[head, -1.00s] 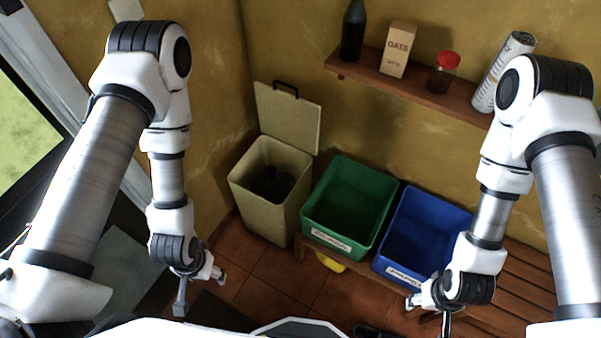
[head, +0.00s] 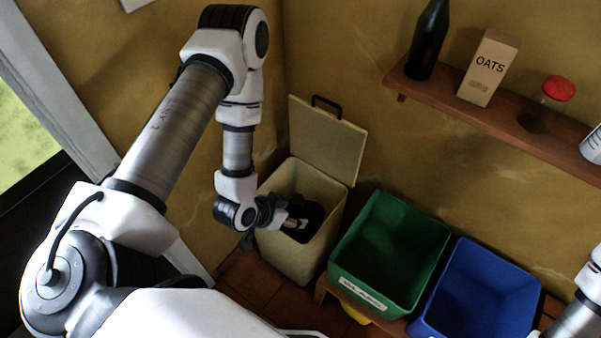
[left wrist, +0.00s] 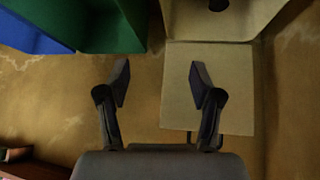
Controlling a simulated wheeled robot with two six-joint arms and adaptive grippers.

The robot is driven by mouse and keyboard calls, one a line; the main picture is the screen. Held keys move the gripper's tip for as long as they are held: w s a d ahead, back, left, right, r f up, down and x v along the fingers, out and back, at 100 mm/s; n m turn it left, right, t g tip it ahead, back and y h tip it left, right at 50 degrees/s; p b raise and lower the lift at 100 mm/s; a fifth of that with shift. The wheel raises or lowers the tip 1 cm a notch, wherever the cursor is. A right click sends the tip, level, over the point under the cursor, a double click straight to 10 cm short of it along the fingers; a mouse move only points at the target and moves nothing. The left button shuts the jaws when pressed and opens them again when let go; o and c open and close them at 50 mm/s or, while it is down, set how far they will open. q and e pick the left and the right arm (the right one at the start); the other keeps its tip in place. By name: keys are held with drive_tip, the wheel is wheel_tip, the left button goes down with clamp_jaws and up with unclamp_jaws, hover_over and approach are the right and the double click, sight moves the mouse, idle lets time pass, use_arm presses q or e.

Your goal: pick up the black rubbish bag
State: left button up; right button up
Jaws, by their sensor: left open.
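The black rubbish bag (head: 314,213) shows as a dark shape inside the beige bin (head: 328,246), partly hidden by my left gripper and the bin walls. The bin's lid (head: 327,142) stands open against the wall. My left gripper (head: 280,222) is at the bin's left rim, and I cannot tell whether it touches the bin. In the left wrist view, its two fingers (left wrist: 160,78) are spread with nothing between them. The beige lid (left wrist: 228,90) is behind the fingers there, and a small dark patch (left wrist: 218,4) shows at the top edge. My right gripper is out of view.
A green crate (head: 347,272) and a blue crate (head: 432,310) stand on a wooden bench right of the bin. A wall shelf (head: 490,118) holds a dark bottle (head: 428,42), an oats box (head: 488,68) and a red-lidded jar (head: 557,90). Tiled floor lies below.

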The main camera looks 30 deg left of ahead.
use_arm(q)
drive_tip(key=w+a+f+t+b, duration=0.4)
drive_tip(key=w+f+b, duration=0.1)
drive_tip(key=f+b, duration=0.7)
drive_tip(key=n+t+y+b, duration=0.1)
drive_tip(key=t+b, duration=0.1)
drive_tip(key=b, duration=1)
approach(295, 202)
drive_tip(key=w, duration=0.2)
drive_tip(key=b+x, duration=0.1)
drive_tip(key=x, duration=0.2)
drive_tip(key=f+b+x, duration=0.1)
drive_tip(key=b+x, duration=0.1)
drive_tip(key=x, duration=0.2)
drive_tip(key=shift+s+d+f, duration=0.1)
drive_tip(key=shift+w, duration=0.25)
clamp_jaws()
